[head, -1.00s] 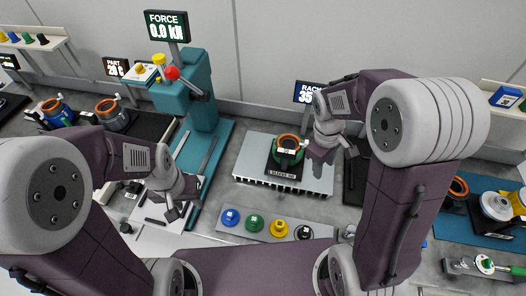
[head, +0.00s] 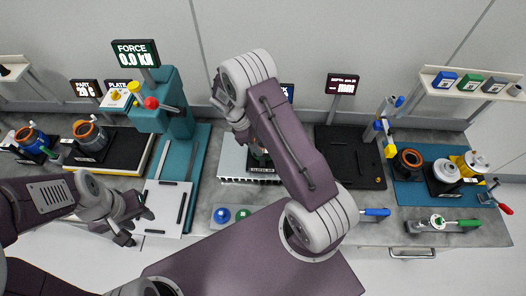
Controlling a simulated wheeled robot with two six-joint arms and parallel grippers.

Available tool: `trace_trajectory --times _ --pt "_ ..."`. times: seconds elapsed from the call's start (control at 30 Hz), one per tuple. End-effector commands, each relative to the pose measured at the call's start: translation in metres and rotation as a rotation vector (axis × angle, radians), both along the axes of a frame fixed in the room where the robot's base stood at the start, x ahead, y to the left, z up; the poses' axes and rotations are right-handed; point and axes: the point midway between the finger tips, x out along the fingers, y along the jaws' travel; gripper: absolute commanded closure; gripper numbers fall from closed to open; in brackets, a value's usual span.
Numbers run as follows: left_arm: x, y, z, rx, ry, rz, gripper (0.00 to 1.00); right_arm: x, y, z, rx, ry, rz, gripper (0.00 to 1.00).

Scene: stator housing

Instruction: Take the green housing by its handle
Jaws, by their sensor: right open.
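The green housing (head: 263,159) stands on a black base labelled SLEEVE on the white ribbed rack (head: 232,158). My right arm hides most of it, including its top and handle. My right gripper (head: 257,146) hangs from the wrist just above and beside the housing, mostly behind my own arm. Its fingers are hard to make out, and I cannot tell whether they touch the housing. My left gripper (head: 139,225) is open and empty, in front of the white plate of the teal press.
The teal press (head: 176,105) stands left of the rack. A blue knob (head: 221,215) and a green knob (head: 242,214) lie in front. A black mat (head: 345,160) lies to the right, largely clear. A blue mat with several parts is further right.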

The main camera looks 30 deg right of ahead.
Motion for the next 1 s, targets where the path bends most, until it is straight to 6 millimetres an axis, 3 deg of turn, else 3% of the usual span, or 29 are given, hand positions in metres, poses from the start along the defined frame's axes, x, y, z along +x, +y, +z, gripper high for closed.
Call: trace_trajectory --times 0.13,0.27,0.4,0.63,0.8,1.0 --pt "0.0 0.0 0.01 0.0 0.0 0.0 0.6 -0.003 -0.003 -0.006 -0.001 0.004 0.0 0.56" --pt "0.0 0.0 0.028 0.0 0.0 0.0 0.6 -0.008 -0.008 -0.026 0.0 0.006 -0.002 0.56" --pt "0.0 0.0 0.031 0.0 0.0 0.0 0.6 -0.01 -0.014 -0.046 0.0 0.002 -0.002 0.56" --pt "0.0 0.0 0.029 0.0 0.0 0.0 0.6 -0.01 -0.014 -0.05 0.0 -0.002 -0.001 0.56" --pt "0.0 0.0 0.029 0.0 0.0 0.0 0.6 -0.01 -0.014 -0.05 0.0 0.0 -0.001 1.0" --pt "0.0 0.0 0.029 0.0 0.0 0.0 0.6 -0.01 -0.014 -0.049 0.0 0.0 -0.001 1.0"
